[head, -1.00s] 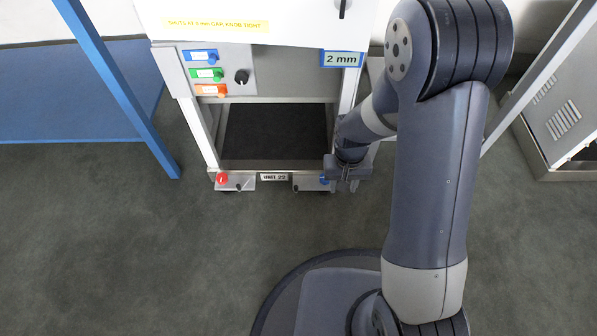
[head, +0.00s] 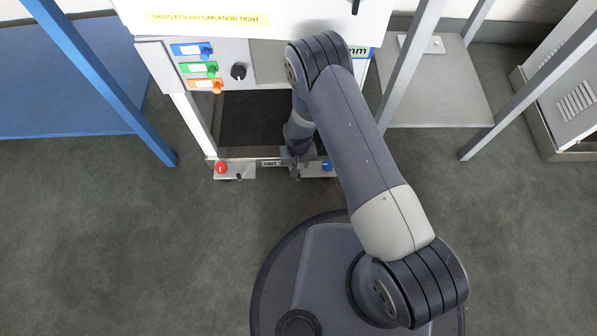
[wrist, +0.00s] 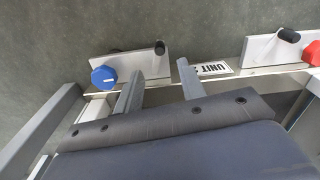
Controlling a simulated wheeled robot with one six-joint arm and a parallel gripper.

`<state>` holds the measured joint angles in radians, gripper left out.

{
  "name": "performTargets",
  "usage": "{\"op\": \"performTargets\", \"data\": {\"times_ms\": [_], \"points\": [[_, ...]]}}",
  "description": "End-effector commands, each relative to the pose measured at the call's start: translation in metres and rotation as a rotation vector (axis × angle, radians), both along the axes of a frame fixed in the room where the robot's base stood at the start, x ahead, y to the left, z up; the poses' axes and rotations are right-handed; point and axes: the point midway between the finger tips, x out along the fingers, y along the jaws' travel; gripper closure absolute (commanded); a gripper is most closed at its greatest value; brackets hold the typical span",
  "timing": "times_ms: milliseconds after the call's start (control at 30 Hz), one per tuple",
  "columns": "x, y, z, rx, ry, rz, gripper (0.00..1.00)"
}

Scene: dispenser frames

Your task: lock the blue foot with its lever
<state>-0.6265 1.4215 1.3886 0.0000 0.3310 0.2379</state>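The blue foot shows as a metal plate with a round blue knob (head: 327,167) at the unit's lower right corner. In the wrist view its blue knob (wrist: 103,77) is left of my fingers, and its black lever (wrist: 160,47) sticks up at the plate's right end. My gripper (wrist: 160,69) is open, its two fingers apart with nothing held between them. The lever lies just beyond the gap between the fingertips; I see no clear contact. In the head view my gripper (head: 296,168) is just left of the blue knob and hides the lever there.
A second foot with a red knob (head: 221,168) and its own black lever (wrist: 290,35) sits at the unit's other front corner. A unit label (wrist: 213,70) lies between the feet. A blue table (head: 70,80) stands left, a grey frame (head: 440,95) right.

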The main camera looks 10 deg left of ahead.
Motion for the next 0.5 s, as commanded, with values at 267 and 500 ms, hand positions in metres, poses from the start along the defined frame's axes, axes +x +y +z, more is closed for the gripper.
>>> {"op": "performTargets", "data": {"times_ms": [267, 500], "points": [[0.000, -0.001, -0.059, 0.000, 0.001, -0.001, 0.62], [0.000, -0.001, -0.084, 0.000, 0.000, -0.001, 0.62]]}}
